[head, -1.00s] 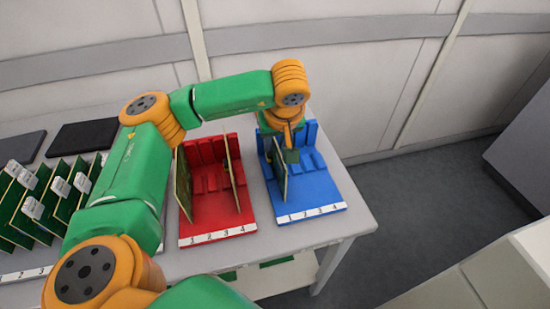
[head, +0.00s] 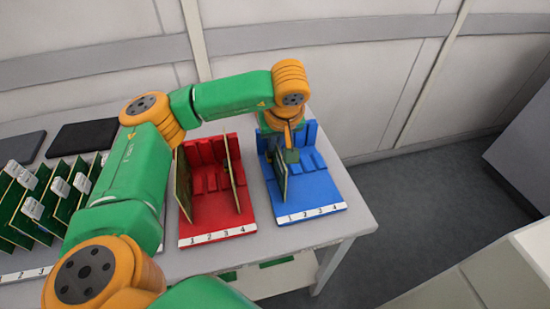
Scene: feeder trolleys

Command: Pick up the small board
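A small board (head: 281,180) stands upright in the blue rack (head: 318,190), on its left side near slot 1. My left gripper (head: 289,154) points down from above at the top edge of this board. The fingertips are at or very near the board's top edge; they are small and partly hidden by the wrist, so I cannot tell whether they are closed on it. My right gripper is not in view.
A red rack (head: 215,215) with numbered slots stands left of the blue one and holds upright boards (head: 184,187). Several tagged green boards (head: 40,205) stand farther left. Two dark flat pads (head: 82,137) lie behind them. The table's right edge is close to the blue rack.

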